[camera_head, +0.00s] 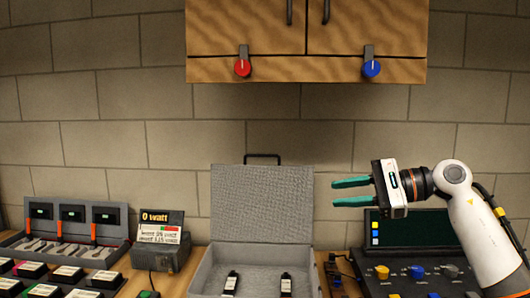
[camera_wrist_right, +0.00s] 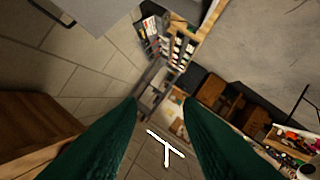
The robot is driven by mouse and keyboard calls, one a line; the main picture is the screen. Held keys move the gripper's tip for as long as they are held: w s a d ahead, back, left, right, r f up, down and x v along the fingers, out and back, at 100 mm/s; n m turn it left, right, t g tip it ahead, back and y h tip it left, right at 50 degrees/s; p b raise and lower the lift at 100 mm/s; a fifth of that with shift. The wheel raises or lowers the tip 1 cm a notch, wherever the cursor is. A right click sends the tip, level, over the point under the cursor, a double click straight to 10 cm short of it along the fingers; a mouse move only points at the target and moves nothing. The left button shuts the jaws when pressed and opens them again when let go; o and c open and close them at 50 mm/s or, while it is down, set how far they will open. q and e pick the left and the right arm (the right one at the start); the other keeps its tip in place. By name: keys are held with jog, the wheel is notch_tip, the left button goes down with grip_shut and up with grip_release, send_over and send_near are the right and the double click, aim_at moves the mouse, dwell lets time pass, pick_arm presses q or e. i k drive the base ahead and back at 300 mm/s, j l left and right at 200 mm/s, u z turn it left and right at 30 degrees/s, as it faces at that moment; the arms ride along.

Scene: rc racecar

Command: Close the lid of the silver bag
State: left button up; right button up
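The silver bag is a grey case that stands open on the table in the head view. Its lid (camera_head: 262,203) stands upright at the back, with a dark handle (camera_head: 262,157) on its top edge. Two small dark items with white labels lie inside the base (camera_head: 206,277). My right gripper (camera_head: 334,192) is to the right of the lid at about the height of its upper part, with green fingers pointing left. The fingers are apart with nothing between them, and they also show apart in the right wrist view (camera_wrist_right: 160,105). My left gripper is not in view.
A control panel with a dark screen (camera_head: 410,228) stands right of the case, below my right arm. A small box with a "0 watt" sign (camera_head: 162,240) and a tool tray (camera_head: 70,235) are on the left. A wooden cabinet (camera_head: 306,40) hangs above on the brick wall.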

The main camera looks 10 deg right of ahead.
aim_at(250, 203)
jog(key=i, duration=1.3)
